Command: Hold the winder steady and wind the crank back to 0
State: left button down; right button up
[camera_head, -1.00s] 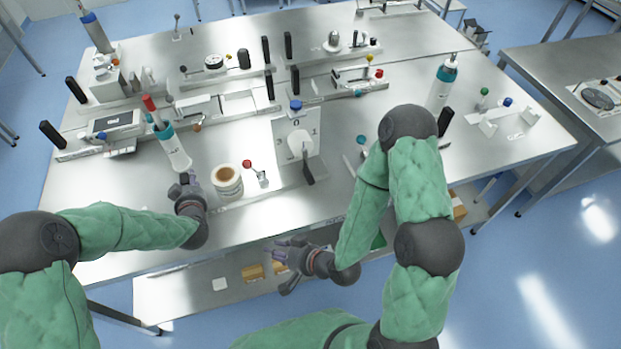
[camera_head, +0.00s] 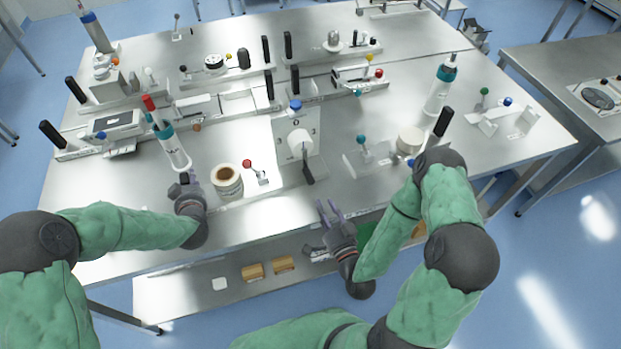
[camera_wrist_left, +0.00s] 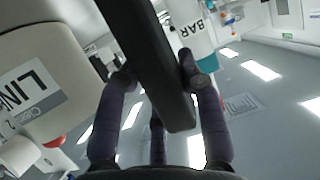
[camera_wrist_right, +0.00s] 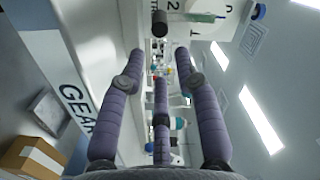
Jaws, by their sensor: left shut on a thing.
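A pale upright plate (camera_head: 283,128) marked with numbers around a white hub stands mid-table. A black crank handle (camera_head: 308,170) hangs at its lower edge. The right wrist view shows a black handle end (camera_wrist_right: 160,22) close to a "2". A white roll (camera_head: 228,185) stands to the left; whether it joins the plate is unclear. My left gripper (camera_head: 184,181) is shut on a black bar (camera_wrist_left: 148,60) beside a pale body labelled "LIN". My right gripper (camera_head: 328,210) is open and empty, below and right of the crank at the table's front edge; its fingers (camera_wrist_right: 160,75) point toward the plate.
A red-knobbed lever (camera_head: 247,164) sits between roll and plate. A teal-capped bottle (camera_head: 173,150) stands behind my left gripper. A fixture with a teal knob (camera_head: 361,140) and white roll (camera_head: 411,139) is to the right. The lower shelf (camera_head: 200,304) holds small boxes.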

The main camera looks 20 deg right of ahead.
aim_at(312, 183)
jog(key=w, duration=1.1)
jog(key=shift+w+a, duration=0.3)
jog(key=shift+a, duration=0.1)
grip_shut()
